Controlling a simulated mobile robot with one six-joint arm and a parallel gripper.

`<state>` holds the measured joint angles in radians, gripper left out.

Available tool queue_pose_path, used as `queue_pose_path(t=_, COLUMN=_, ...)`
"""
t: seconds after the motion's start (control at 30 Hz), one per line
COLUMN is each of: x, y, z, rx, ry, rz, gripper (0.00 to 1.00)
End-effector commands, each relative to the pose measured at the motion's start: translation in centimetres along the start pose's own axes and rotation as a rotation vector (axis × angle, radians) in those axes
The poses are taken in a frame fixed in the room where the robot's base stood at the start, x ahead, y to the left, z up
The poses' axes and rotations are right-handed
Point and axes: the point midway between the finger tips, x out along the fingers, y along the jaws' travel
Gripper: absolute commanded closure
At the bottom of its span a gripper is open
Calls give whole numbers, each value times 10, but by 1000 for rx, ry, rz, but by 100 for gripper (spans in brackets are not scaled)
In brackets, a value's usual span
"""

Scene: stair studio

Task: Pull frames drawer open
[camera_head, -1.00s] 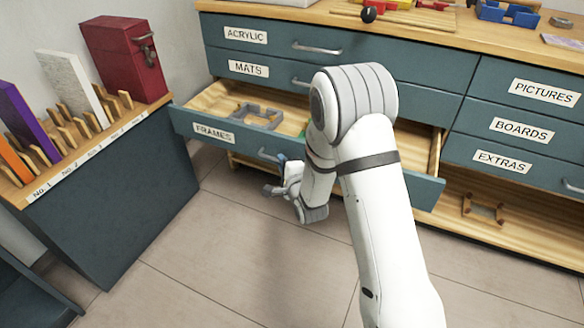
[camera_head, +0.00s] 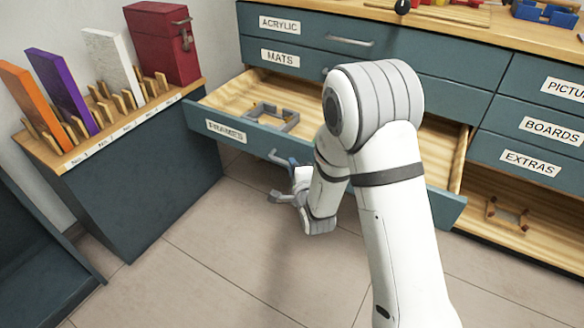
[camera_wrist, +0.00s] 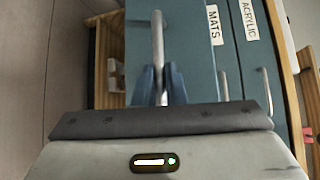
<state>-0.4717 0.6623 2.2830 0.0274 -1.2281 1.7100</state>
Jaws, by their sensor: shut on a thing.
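The frames drawer (camera_head: 290,150), a teal front with a FRAMES label, is pulled well out of the cabinet in the head view. A grey frame piece (camera_head: 273,117) lies inside it on the left; my arm hides the middle. My gripper (camera_head: 287,164) is at the drawer's front, with its fingers shut on the metal drawer handle (camera_head: 275,156). In the wrist view, the blue fingers (camera_wrist: 160,86) close around the handle bar (camera_wrist: 157,40). The drawer front (camera_wrist: 190,80) fills the view behind them.
Closed ACRYLIC (camera_head: 330,40) and MATS (camera_head: 285,62) drawers sit above. A low teal stand (camera_head: 140,190) with upright panels and a red box (camera_head: 163,45) is at left, close to the drawer's left end. Tiled floor (camera_head: 210,270) in front is clear.

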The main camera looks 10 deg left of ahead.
Motion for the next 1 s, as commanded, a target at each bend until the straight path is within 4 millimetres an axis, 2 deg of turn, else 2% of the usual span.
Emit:
queue_pose_path(t=0.03, x=1, y=-1, z=3, rx=-2, ry=-7, rz=-2, gripper=100)
queue_pose_path(t=0.07, x=1, y=-1, z=3, rx=-1, ry=-7, rz=-2, gripper=88)
queue_pose_path(t=0.3, x=1, y=0, z=2, rx=-1, ry=-3, rz=-1, gripper=68)
queue_pose_path(t=0.63, x=-6, y=-1, z=1, rx=0, ry=-1, rz=0, gripper=67)
queue_pose_path(t=1.0, x=-64, y=-2, z=1, rx=0, ry=-2, rz=1, gripper=67)
